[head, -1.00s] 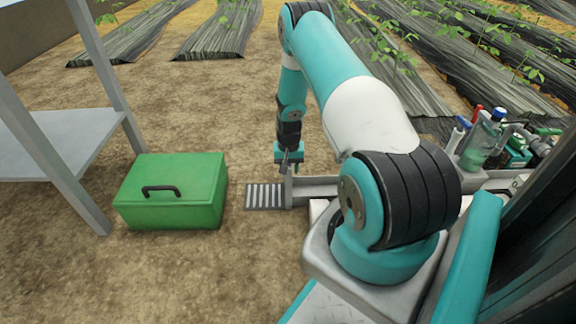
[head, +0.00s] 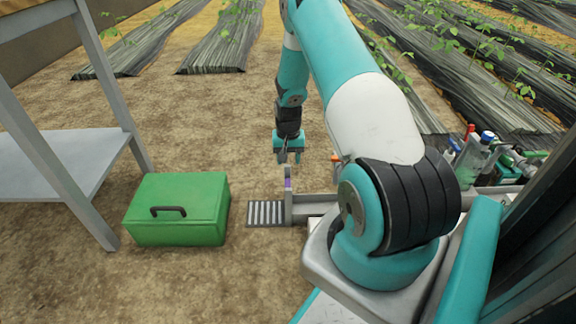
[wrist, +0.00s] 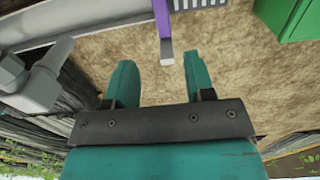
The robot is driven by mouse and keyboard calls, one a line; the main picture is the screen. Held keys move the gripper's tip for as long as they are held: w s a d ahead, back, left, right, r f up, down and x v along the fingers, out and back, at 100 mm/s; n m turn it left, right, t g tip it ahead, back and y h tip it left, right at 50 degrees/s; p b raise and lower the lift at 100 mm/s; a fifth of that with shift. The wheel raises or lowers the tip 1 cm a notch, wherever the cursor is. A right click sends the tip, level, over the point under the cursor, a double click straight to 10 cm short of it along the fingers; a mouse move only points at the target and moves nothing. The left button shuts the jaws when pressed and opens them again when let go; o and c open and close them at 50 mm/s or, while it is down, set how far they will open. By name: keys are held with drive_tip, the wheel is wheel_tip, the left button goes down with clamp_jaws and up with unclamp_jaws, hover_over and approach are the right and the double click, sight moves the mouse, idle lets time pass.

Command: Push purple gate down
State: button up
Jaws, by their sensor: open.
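The purple gate (head: 288,184) is a narrow upright piece at the left end of a grey channel (head: 316,199); most of it looks grey, with a small purple patch. In the wrist view the gate (wrist: 162,20) shows as a purple strip with a grey end, at top centre. My gripper (head: 288,157) points down just beyond the gate in the head view, apart from it. In the wrist view my gripper's (wrist: 159,72) two teal fingers are spread with bare soil between them. The gate's grey end lies just above the gap between the fingertips.
A slatted grey grate (head: 268,213) lies left of the gate. A green box (head: 178,209) and a grey-legged table (head: 60,165) stand further left. Bottles and fittings (head: 478,155) crowd the right. Bare soil surrounds my gripper on its left and far side.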

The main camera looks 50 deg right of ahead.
drive_tip(key=shift+r+p, duration=0.55)
drive_tip(key=shift+r, duration=1.35)
